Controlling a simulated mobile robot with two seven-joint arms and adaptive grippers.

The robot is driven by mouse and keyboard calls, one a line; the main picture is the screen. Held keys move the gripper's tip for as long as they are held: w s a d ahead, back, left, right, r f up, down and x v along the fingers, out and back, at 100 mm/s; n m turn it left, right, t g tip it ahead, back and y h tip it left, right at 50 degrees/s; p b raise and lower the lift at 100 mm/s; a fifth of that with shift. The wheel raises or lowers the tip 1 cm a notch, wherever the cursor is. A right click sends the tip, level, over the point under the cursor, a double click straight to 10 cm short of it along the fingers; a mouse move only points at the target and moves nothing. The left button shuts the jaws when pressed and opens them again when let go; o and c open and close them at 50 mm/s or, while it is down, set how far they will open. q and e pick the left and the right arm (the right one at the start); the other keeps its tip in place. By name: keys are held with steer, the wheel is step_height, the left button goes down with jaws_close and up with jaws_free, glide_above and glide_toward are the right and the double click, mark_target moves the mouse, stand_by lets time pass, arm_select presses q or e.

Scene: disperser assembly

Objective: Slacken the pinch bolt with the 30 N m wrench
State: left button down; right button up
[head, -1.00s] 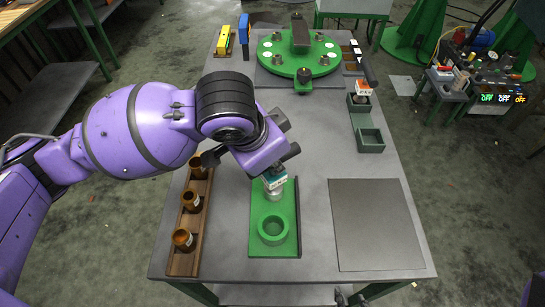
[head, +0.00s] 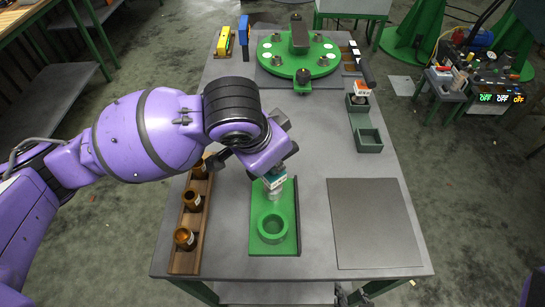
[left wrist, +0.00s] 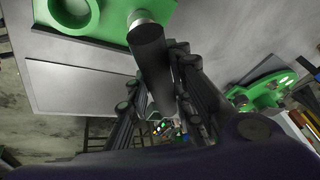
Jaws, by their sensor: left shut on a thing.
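My left gripper (left wrist: 160,75) is shut on a dark cylindrical tool (left wrist: 150,55). The tool's silver end meets or nearly meets the green fixture. In the head view a teal-and-white block (head: 274,179) shows under my left wrist, above a pale metal piece (head: 275,194) on the green fixture (head: 287,243). This seems to be the same tool; I cannot read its torque marking. My wrist hides the fingertips there, and I cannot make out the pinch bolt. Dark parts at the bottom edge look like my right gripper (head: 349,297); its jaws are unclear.
Brown bottles stand in a wooden rack (head: 178,265) left of the fixture. A grey mat (head: 375,224) lies right. Green trays (head: 369,141), one holding an orange-and-white piece (head: 362,88), stand beyond it. A green turntable (head: 272,62) is at the back.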

arm_select(q)
steer(key=shift+r, duration=0.15)
arm_select(e)
steer(key=shift+w+r, duration=0.1)
steer(key=shift+r, duration=0.05)
arm_select(q)
steer(key=shift+r+p, duration=1.45)
steer(key=shift+r, duration=0.35)
steer(key=shift+r+p, duration=0.55)
steer(key=shift+r, duration=0.15)
arm_select(e)
steer(key=w+r+t, duration=0.1)
steer(key=w+r, duration=0.3)
steer(key=r, duration=0.1)
steer(key=shift+r, duration=0.25)
arm_select(q)
steer(key=shift+f, duration=0.1)
arm_select(e)
steer(key=shift+w, duration=0.1)
